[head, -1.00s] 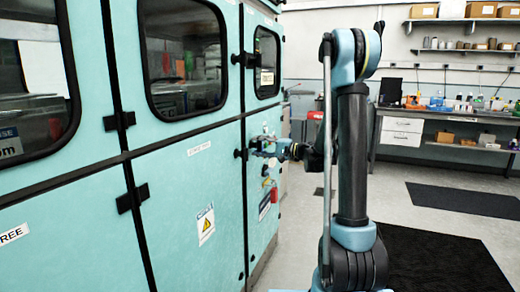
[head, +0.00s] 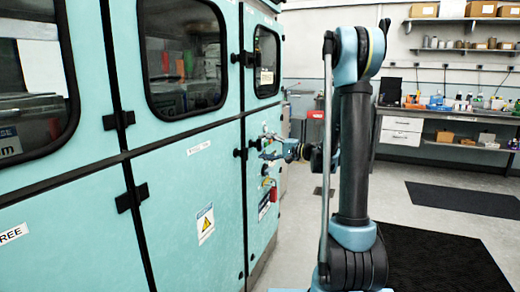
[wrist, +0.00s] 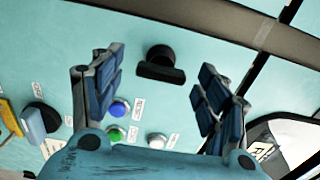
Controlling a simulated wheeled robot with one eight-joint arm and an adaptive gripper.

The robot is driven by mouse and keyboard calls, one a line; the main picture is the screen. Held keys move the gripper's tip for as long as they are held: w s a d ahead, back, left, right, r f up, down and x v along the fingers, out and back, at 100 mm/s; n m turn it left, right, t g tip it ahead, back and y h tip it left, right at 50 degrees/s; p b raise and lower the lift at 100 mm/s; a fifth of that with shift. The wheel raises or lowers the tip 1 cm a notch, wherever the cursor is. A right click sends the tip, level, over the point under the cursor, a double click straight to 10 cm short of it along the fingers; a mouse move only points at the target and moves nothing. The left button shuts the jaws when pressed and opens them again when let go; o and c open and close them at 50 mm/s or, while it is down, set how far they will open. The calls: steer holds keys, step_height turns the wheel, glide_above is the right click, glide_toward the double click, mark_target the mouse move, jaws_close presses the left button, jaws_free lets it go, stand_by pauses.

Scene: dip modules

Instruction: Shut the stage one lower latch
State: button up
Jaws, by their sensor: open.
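A black latch (head: 239,153) sits at the seam beside the lower teal door (head: 180,190), right of a small white label. In the wrist view a black latch (wrist: 160,64) with a round knob and a flat bar shows on the teal panel, between my fingers and beyond their tips. I cannot tell for sure whether it is the same latch, or how far it is turned. My gripper (head: 270,150) is close to the cabinet face; in the wrist view my gripper (wrist: 165,85) is open, with nothing between its fingers.
Blue (wrist: 119,108), green (wrist: 115,133) and white (wrist: 157,140) buttons lie near my fingers. An upper latch (head: 240,59) sits above on the cabinet. A workbench (head: 450,117) stands behind; floor is clear around the black mats (head: 462,198).

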steer(key=v, duration=0.8)
steer(key=shift+d, duration=0.4)
steer(key=shift+s, duration=0.2)
steer(key=s+f+n+g+h, duration=0.15)
steer(key=s+f+h, duration=0.25)
steer(key=s, duration=0.6)
steer(key=s+f+n+g+h, duration=0.1)
steer(key=s+f+g+h, duration=0.2)
steer(key=s, duration=0.6)
steer(key=s+d+f+h, duration=0.4)
steer(key=s+d+h, duration=0.1)
steer(key=s+d, duration=0.2)
steer(key=s+d+f+n+h, duration=0.1)
steer(key=s+d+f+h, duration=0.4)
steer(key=s, duration=0.5)
steer(key=shift+s+d+f, duration=0.2)
steer(key=shift+d, duration=0.7)
steer(key=shift+n+t, duration=0.25)
